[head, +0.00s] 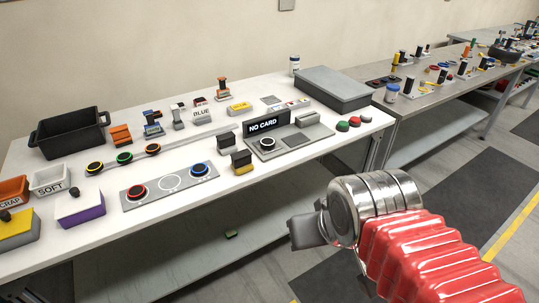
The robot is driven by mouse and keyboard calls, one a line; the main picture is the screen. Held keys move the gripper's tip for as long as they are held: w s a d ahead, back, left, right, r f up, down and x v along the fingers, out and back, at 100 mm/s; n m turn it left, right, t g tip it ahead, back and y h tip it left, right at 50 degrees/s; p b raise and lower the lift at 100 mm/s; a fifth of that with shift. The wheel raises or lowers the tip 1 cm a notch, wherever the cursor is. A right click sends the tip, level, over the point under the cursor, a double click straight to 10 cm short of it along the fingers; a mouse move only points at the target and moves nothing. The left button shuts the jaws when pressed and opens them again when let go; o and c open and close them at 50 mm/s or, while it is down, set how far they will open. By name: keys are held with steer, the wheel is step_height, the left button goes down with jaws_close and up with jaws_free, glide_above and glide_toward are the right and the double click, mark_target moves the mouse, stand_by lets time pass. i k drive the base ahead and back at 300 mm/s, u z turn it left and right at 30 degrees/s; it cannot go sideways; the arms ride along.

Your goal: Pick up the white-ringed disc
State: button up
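I cannot pick out a white-ringed disc for certain. A grey plate (150,194) on the white table holds a dark disc with a red ring (137,191) on its left and one with a blue ring (200,169) on its right. Between them is a pale circle outline (171,182) that looks flat. A small dark round part with a pale rim (267,143) sits on the grey device marked NO CARD (290,138). My gripper (305,232) is in front of the table's front edge, apart from everything on it. Its fingers overlap in this view, so their opening is hidden.
Discs with yellow (94,168), green (124,157) and orange (152,149) rings lie in a row behind the plate. A black bin (68,132), SOFT box (50,180) and purple-based block (80,208) stand left. Red, green and dark buttons (343,126) are right. A grey case (333,88) stands behind.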

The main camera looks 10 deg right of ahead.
mark_target(267, 143)
steer(key=k, duration=1)
steer(key=u, duration=0.55)
steer(key=i, duration=1.5)
